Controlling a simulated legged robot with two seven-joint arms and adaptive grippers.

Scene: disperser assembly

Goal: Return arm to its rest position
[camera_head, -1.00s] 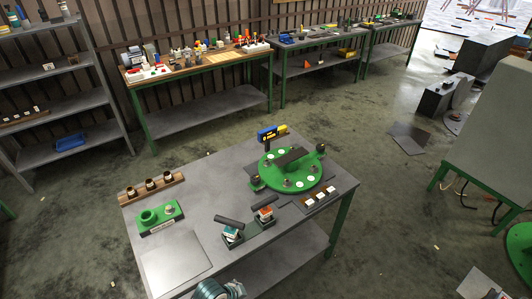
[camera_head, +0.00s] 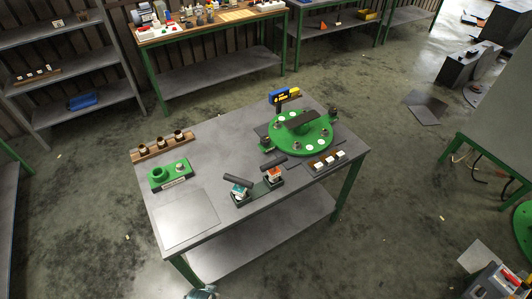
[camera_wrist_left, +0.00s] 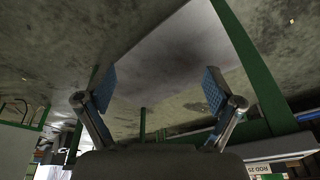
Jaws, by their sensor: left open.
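My left gripper (camera_wrist_left: 158,92) shows in the left wrist view with its two blue-padded fingers spread wide and nothing between them. A grey panel (camera_wrist_left: 185,45) and green legs (camera_wrist_left: 248,65) lie beyond the fingers. In the head view, only a small grey piece (camera_head: 201,292), probably part of my arm, shows at the bottom edge, in front of the worktable (camera_head: 225,140) and clear of its top. My right gripper is in neither view.
The table carries a green round fixture (camera_head: 318,138), a green block (camera_head: 160,179), a wooden rack (camera_head: 150,151) of cups, two small holders (camera_head: 258,190), a blue and yellow tool (camera_head: 276,97) and a flat plate (camera_head: 185,220). Open floor (camera_head: 80,225) lies to the left.

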